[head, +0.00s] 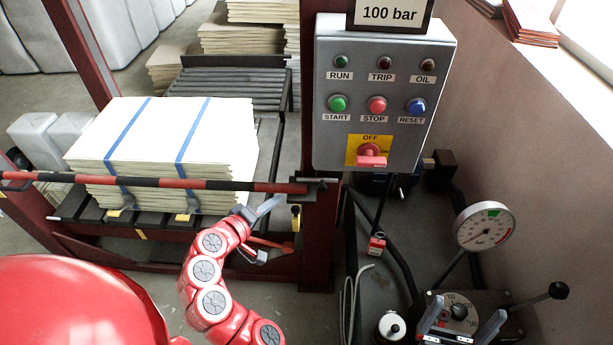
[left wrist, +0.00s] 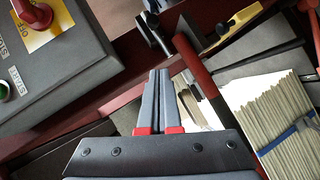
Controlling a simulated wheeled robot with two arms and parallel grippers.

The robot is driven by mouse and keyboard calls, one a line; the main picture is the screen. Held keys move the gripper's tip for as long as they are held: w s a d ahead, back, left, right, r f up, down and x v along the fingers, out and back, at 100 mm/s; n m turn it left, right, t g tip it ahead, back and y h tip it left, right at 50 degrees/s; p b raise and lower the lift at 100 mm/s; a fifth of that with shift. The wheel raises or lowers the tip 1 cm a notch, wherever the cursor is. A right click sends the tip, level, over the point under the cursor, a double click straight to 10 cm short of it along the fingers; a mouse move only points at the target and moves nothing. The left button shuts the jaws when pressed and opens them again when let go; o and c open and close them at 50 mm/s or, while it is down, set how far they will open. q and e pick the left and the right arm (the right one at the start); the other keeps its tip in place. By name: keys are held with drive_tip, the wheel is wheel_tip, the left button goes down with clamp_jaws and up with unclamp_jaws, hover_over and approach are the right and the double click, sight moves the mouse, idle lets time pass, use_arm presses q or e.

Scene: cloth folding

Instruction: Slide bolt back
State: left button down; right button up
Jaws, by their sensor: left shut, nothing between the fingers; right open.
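A red-and-black striped bar (head: 170,183) runs across the front of the paper stack and ends at a red post. A small dark metal fitting (head: 318,187), which looks like the bolt, sits there on the post. It seems to show in the left wrist view (left wrist: 152,35), ahead of the fingertips and apart from them. My left gripper (head: 277,201) is shut and empty, just below the bar's right end; its fingers show in the left wrist view (left wrist: 159,72). My right gripper (head: 468,312) is open and empty at the lower right, above a dial box.
A grey control box (head: 420,65) hangs on the post, with a red switch (head: 371,155) on a yellow plate. The strapped paper stack (head: 165,140) lies behind the bar. A gauge (head: 484,227), hoses and a lever stand at right.

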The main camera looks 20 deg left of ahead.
use_arm(q)
drive_tip(key=shift+s+d+r+h, duration=0.2)
drive_tip(key=shift+r+h, duration=0.1)
drive_tip(key=shift+r, duration=0.05)
drive_tip(key=d+b+x, duration=0.1)
drive_tip(key=b+x, duration=0.1)
drive_tip(key=x, duration=0.4)
drive_tip(key=s+d+f+b+x, duration=0.1)
drive_tip(key=b+x, duration=0.2)
drive_tip(key=x, duration=0.4)
drive_tip(key=shift+d, duration=0.25)
drive_tip(key=shift+s+f, duration=0.1)
